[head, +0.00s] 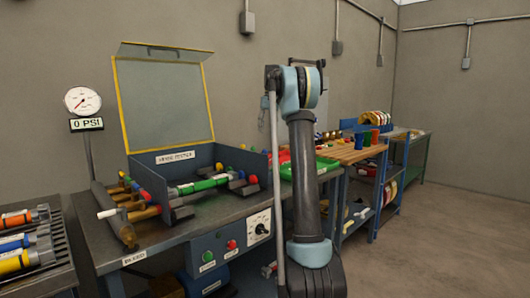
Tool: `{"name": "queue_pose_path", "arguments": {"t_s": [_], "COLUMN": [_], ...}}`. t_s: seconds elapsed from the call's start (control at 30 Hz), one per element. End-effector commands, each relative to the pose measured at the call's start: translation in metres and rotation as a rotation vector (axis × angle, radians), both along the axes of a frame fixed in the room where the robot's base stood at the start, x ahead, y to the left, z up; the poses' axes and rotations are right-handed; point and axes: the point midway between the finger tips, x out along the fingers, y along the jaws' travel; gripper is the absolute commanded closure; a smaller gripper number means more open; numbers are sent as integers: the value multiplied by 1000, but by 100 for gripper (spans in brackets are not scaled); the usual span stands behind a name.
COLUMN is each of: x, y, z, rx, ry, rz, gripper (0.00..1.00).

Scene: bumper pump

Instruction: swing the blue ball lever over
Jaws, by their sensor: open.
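The test bench has an open blue-grey box (147,165) with a raised yellow-framed clear lid (163,100). Small coloured ball knobs stand in rows at the left and right sides of the box. A blue ball (135,186) shows in the left row, near a red ball (145,196). In the right row a red ball (253,179) is nearest. The balls are small, and I cannot tell exactly how the blue ball's lever is tilted. My arm stands upright right of the box; my gripper cannot be made out and appears hidden or out of frame.
A gauge above a "0 PSI" display (87,124) stands at the left. The bench front has green and red buttons and a dial (259,227). Coloured cylinders lie on a rack at lower left. A wooden-topped table (350,152) stands behind my arm. The floor at right is clear.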

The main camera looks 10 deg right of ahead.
Motion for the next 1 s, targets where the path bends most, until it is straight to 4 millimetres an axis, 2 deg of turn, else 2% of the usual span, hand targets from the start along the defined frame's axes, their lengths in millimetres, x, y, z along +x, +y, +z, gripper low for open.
{"name": "queue_pose_path", "arguments": {"t_s": [0.4,0.6,0.8,1.0], "x": [-1,-1,-2,-2], "y": [7,10,11,11], "z": [-71,-96,-108,-109], "rx": [0,0,0,0], "ry": [0,0,0,0], "rz": [1,1,1,1], "gripper": [56,56,56,56]}}
